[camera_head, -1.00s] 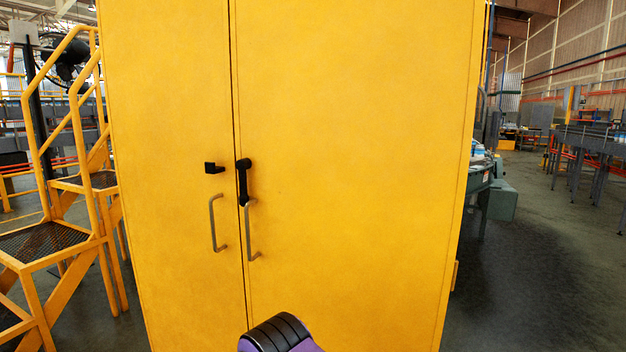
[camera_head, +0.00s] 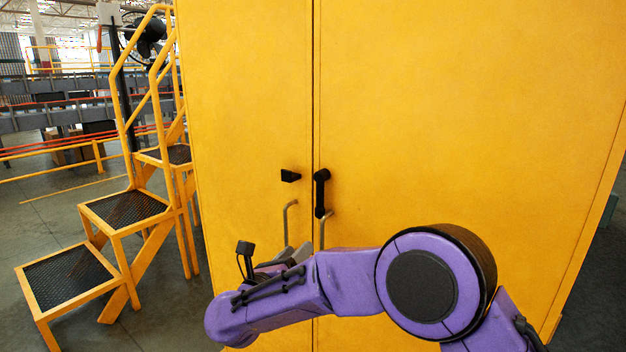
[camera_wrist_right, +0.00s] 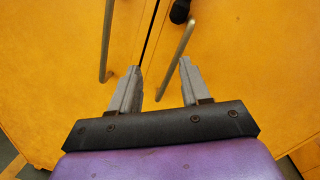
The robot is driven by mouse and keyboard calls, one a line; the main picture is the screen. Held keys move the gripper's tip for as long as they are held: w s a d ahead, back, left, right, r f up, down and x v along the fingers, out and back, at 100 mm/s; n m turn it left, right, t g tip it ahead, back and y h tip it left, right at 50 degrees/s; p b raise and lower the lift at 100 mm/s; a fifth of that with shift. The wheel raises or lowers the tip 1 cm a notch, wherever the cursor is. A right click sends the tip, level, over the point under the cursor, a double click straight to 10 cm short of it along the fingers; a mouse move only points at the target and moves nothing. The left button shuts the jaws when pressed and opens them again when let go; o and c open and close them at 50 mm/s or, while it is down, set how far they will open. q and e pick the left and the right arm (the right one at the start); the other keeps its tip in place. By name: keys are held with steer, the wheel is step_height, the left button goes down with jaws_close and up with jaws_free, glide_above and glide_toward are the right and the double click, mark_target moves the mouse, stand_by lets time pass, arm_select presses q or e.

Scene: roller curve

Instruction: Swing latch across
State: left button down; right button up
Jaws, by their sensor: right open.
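A black latch (camera_head: 321,192) hangs upright on the right door of the yellow cabinet (camera_head: 450,110), close to the seam between the doors. A black catch (camera_head: 290,175) sits on the left door, apart from the latch. My right gripper (camera_head: 291,252) is in front of the doors, below the latch, and partly hides the metal handles. In the right wrist view my gripper (camera_wrist_right: 158,75) is open and empty, its two grey fingers pointing at the doors. The latch's lower end shows at the top of that view (camera_wrist_right: 180,11). My left gripper is not in view.
The left door handle (camera_head: 287,222) and right door handle (camera_head: 322,230) stick out below the latch. In the right wrist view the right handle (camera_wrist_right: 176,62) rises between the fingers' lines. Yellow steps (camera_head: 125,210) stand left of the cabinet.

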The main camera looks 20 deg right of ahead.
mark_target(318, 198)
step_height(318, 198, up, 11)
steer(key=s+a+m+g+h+p, duration=0.1)
steer(key=s+a+m+g, duration=0.1)
steer(key=m, duration=0.6)
steer(key=shift+n, duration=0.3)
steer(key=p+x, duration=0.2)
steer(key=x, duration=0.3)
steer(key=p+x, duration=0.2)
steer(key=x, duration=0.2)
steer(key=shift+w+d+f, duration=0.1)
steer(key=shift+w+f, duration=0.1)
steer(key=shift+w, duration=0.25)
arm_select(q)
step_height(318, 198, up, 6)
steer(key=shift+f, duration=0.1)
arm_select(e)
steer(key=shift+w+d+f, duration=0.15)
steer(key=shift+w+d, duration=0.05)
steer(key=shift+d, duration=0.05)
jaws_close()
